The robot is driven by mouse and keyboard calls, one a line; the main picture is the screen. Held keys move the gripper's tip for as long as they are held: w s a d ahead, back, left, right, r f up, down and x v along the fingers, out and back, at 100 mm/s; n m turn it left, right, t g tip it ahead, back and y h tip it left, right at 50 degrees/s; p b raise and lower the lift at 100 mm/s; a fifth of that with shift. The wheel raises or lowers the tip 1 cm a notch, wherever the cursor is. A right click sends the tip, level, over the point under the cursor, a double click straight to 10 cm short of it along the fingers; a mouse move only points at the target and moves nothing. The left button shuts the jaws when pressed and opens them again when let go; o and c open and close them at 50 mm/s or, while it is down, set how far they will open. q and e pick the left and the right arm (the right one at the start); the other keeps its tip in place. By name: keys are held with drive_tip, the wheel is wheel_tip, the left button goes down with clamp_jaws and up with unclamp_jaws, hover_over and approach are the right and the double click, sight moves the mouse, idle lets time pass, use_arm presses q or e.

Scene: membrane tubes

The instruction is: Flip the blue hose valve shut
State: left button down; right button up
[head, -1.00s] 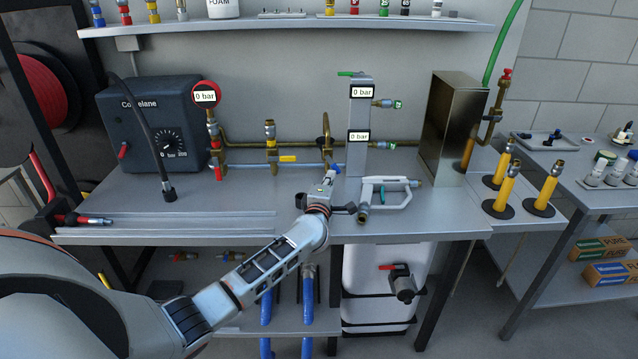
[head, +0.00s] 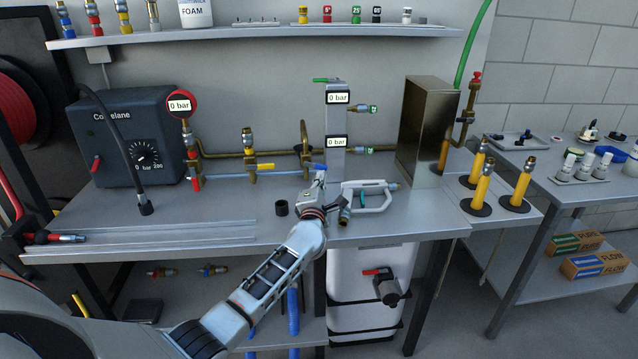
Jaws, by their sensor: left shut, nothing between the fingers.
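The blue valve lever (head: 318,166) sits at the right end of the pale lower pipe, just left of the grey gauge column. My left gripper (head: 319,181) is shut and empty. Its fingertips overlap the space just below the lever in the head view; I cannot tell whether they touch it. The gripper hides part of the valve's surroundings. My right gripper is not in view.
A yellow valve lever (head: 265,167) is on the same pipe to the left. A brown metal box (head: 426,125) stands right.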

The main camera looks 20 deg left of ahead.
use_arm(q)
drive_tip(key=shift+a+r, duration=0.1)
drive_tip(key=shift+s+d+f, duration=0.25)
drive_tip(key=shift+s, duration=0.3)
drive_tip(key=v, duration=1.1)
drive_tip(key=shift+r, duration=0.1)
